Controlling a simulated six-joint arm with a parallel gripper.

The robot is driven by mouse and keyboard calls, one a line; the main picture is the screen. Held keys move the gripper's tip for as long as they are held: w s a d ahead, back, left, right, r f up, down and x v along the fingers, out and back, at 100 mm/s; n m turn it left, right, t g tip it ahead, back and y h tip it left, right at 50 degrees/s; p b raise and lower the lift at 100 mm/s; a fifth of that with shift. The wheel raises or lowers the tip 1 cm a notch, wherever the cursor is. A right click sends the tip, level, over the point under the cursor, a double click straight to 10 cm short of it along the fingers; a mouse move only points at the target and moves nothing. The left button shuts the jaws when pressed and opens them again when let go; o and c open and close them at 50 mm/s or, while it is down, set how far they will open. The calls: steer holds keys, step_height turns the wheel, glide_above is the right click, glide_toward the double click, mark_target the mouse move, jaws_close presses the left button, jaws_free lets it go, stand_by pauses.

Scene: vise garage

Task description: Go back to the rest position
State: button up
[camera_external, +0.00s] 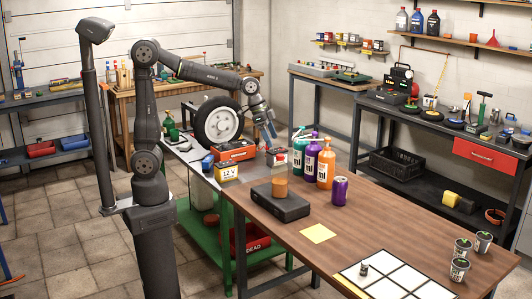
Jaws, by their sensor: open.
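My gripper (270,131) is at the end of my arm, which reaches right from its base post. The gripper points down, open and empty as far as I can see.
Coloured bottles (311,161) and a purple can (340,190) stand right of the gripper. A wheel (219,121), red case (236,150) and 12 V battery (227,171) are left of it. Small pots (460,269) stand at the right.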

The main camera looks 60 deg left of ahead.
mark_target(281, 155)
steer(key=x, duration=1.2)
steer(key=shift+f, duration=0.25)
steer(key=shift+r, duration=1.6)
